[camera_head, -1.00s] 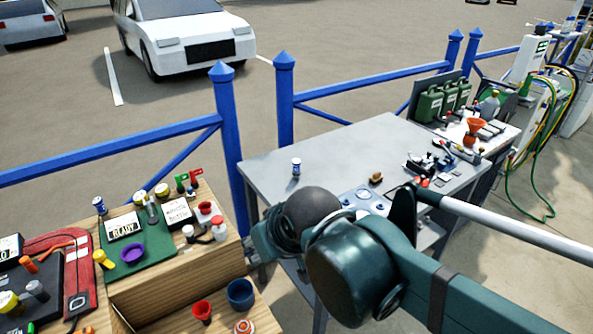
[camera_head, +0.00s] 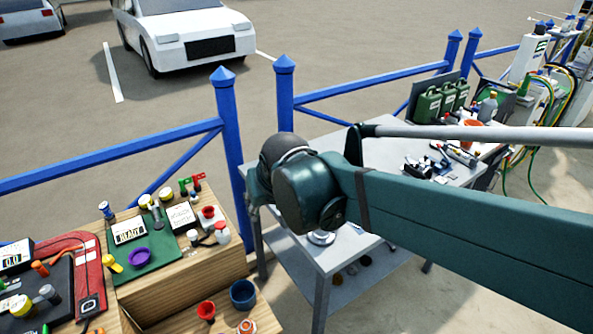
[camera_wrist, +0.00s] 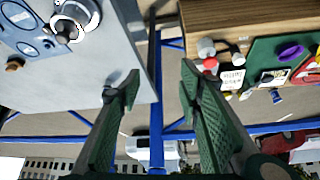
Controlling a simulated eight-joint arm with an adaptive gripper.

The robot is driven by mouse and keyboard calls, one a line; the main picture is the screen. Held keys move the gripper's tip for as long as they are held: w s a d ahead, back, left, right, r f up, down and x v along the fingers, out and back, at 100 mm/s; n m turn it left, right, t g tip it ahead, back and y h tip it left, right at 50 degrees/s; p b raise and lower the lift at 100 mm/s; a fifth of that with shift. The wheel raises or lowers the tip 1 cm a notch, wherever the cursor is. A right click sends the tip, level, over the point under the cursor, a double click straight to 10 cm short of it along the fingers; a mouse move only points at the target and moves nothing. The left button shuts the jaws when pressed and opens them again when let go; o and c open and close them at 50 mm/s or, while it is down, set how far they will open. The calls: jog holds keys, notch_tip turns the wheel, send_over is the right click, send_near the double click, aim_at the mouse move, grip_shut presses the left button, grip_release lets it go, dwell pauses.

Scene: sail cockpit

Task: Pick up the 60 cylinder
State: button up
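No label reading 60 is legible on any cylinder, so I cannot tell which one it is. A silver round piece (camera_wrist: 77,16) sits at a light-blue tray with round recesses (camera_wrist: 22,38) on the grey table, upper left in the wrist view. A silver round part (camera_head: 320,237) shows below my arm in the head view. Small cylinders stand on the wooden bench, among them a blue-and-white one (camera_head: 105,210). My gripper (camera_wrist: 157,82) is open and empty, its fingers straddling the gap beside the grey table. In the head view my arm hides it.
The grey table (camera_head: 345,137) is largely covered by my arm in the head view. A wooden bench (camera_head: 190,275) with a green mat (camera_head: 165,252) and cups stands at left. A blue fence (camera_head: 226,125) runs behind both. Green canisters (camera_head: 428,105) stand at the back right.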

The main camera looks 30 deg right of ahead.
jog(key=w+d+m+g+h+p, duration=0.1)
jog(key=w+d+m+g+p, duration=0.15)
jog(key=w+d+p, duration=0.7)
jog(key=w+d+f+m+p, duration=0.2)
jog(key=w+d+f, duration=0.1)
jog(key=w+d, duration=0.3)
jog(key=w+d+f+m+h+p, duration=0.1)
jog(key=w+d+f+m+p, duration=0.1)
jog(key=w+d+f, duration=0.2)
jog(key=w+d+g, duration=0.1)
jog(key=w+d, duration=0.1)
jog(key=d, duration=0.1)
jog(key=shift+d+f+m, duration=0.15)
jog(key=shift+f+m, duration=0.15)
jog(key=shift+m, duration=0.05)
jog(key=shift+x, duration=1.3)
jog(key=shift+w+f, duration=0.1)
jog(key=shift+f, duration=0.05)
jog(key=shift+d+x, duration=0.1)
jog(key=shift+x, duration=1.15)
jog(key=shift+d+x, duration=0.15)
jog(key=shift+x, duration=1.05)
jog(key=shift+w, duration=0.1)
